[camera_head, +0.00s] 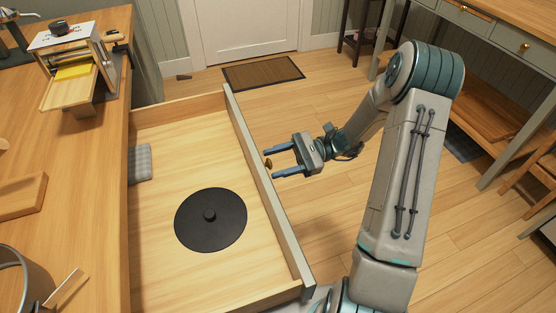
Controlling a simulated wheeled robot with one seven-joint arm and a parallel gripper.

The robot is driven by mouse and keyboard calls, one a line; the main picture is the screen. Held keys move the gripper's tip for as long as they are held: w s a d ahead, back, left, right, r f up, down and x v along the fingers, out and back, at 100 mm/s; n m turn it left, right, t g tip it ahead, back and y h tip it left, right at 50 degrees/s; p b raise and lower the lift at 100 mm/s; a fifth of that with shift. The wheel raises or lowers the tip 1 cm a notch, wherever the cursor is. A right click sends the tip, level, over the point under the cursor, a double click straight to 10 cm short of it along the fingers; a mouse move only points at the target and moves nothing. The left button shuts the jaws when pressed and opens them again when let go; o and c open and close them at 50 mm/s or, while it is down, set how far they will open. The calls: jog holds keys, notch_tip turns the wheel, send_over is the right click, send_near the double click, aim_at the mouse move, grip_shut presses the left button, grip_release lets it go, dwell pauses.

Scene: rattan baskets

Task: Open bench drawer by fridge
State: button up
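The bench drawer (155,208) is pulled far out from under the wooden bench top (105,185). Its front panel (258,178) is grey on top, with a small brass knob (268,163) on its outer face. A black round lid with a centre knob (211,219) lies flat inside, and a grey checked cloth item (140,163) sits near the bench edge. My gripper (274,161) is at the front panel with its two blue fingers apart, one on each side of the knob. I cannot tell whether the fingers touch it. The fridge is not in view.
A desk with drawers (490,28) stands at the right. Open floor (310,215) lies between, with a doormat (262,73) by the door.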

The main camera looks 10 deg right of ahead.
jog(key=p+v, duration=0.2)
jog(key=v, duration=1.2)
